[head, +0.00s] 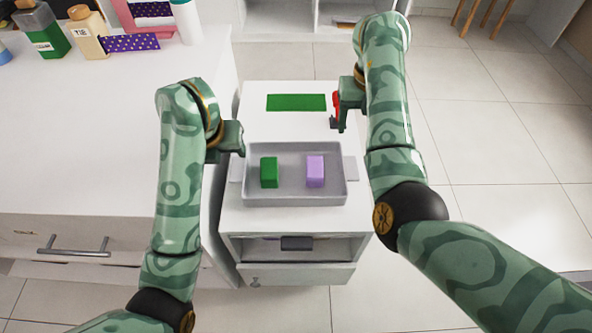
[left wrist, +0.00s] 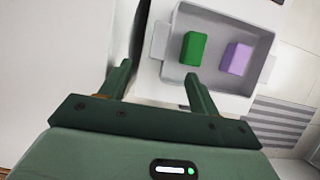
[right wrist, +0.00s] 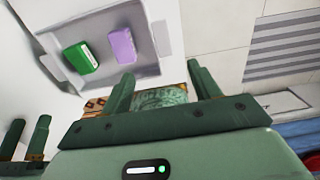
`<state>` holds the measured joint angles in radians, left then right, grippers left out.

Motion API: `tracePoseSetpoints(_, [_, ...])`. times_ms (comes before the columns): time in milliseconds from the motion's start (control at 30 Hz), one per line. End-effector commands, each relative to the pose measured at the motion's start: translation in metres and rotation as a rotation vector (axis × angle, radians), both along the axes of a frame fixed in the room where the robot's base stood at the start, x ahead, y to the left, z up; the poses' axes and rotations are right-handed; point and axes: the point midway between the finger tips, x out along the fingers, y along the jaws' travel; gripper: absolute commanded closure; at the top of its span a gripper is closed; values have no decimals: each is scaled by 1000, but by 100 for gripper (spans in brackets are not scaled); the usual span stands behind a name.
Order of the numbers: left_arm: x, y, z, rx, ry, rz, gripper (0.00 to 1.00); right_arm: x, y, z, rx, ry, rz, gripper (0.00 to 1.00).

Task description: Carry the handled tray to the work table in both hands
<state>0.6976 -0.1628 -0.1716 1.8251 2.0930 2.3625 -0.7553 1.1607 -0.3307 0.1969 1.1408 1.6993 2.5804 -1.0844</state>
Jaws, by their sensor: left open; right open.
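The handled tray (head: 294,201) is light grey and shallow, and it sits flat on a small white cabinet (head: 225,215). It carries a green block (head: 269,172) and a lilac block (head: 315,170), standing apart. Its handles stick out at the left (head: 236,168) and right (head: 350,168). My left gripper (head: 240,148) is open and empty, just behind the left handle. In the left wrist view that handle (left wrist: 158,40) lies beyond the open fingers. My right gripper (head: 338,122) is open and empty, behind the tray's right end. The right handle (right wrist: 160,38) shows beyond its fingers.
A green mat (head: 296,102) lies on the cabinet top behind the tray. A white counter (head: 90,140) stands close at the left, with a green bottle (head: 42,32), a tan bottle (head: 88,34) and a purple dotted cloth (head: 130,43). Tiled floor (head: 500,150) is open at the right.

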Motion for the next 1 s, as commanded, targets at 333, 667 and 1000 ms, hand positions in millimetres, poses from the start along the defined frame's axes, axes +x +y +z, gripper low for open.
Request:
tracePoseSetpoints(333, [1,0,-1,0,0,0,38,1,-1,-1,-1,0,0,38])
tracePoseSetpoints(667, [16,0,-41,1,6,-1,38,-1,-1,-45,-2,6,1,38])
tracePoseSetpoints(1000, [42,0,-104,0,3,0,38,-1,-1,-113,-1,4,-1,38])
